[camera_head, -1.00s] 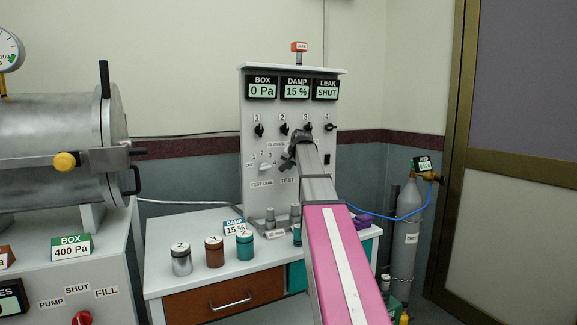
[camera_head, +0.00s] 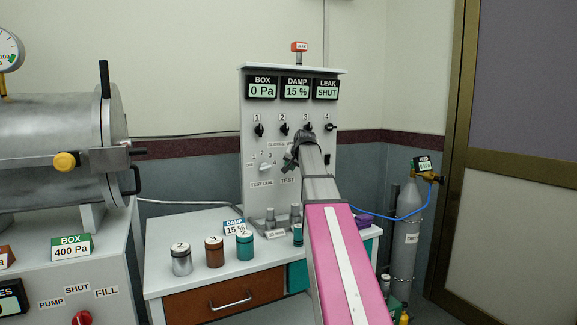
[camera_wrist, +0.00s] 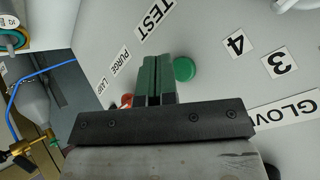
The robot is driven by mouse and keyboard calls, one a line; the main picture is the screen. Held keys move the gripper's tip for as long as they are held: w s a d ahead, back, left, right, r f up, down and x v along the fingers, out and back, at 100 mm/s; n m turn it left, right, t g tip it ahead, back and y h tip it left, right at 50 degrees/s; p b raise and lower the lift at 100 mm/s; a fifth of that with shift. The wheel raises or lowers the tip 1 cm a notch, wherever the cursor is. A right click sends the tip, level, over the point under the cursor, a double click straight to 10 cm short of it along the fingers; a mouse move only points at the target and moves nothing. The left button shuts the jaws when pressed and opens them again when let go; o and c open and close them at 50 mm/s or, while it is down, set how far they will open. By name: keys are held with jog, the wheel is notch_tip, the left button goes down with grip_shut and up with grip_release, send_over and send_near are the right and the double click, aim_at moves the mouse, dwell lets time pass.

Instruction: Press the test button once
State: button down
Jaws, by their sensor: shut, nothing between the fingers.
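The green round test button (camera_wrist: 184,69) shows on the pale panel in the wrist view, near the TEST label (camera_wrist: 155,24). In the head view my arm hides the button; the TEST label (camera_head: 287,181) shows just left of the arm. My gripper (camera_wrist: 152,62) is shut and empty, its green fingers pressed together. In the wrist view its fingertips lie just left of the button. In the head view my gripper (camera_head: 290,160) is in front of the panel, above the TEST label. I cannot tell how far the fingertips are from the panel.
A red button (camera_wrist: 127,100) sits left of my fingers. Several jars stand on the bench. A gas cylinder (camera_head: 407,235) stands at right.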

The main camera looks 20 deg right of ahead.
jog(key=shift+s+d, duration=0.2)
jog(key=shift+s, duration=0.85)
jog(key=shift+s+d, duration=0.15)
jog(key=shift+s, duration=0.9)
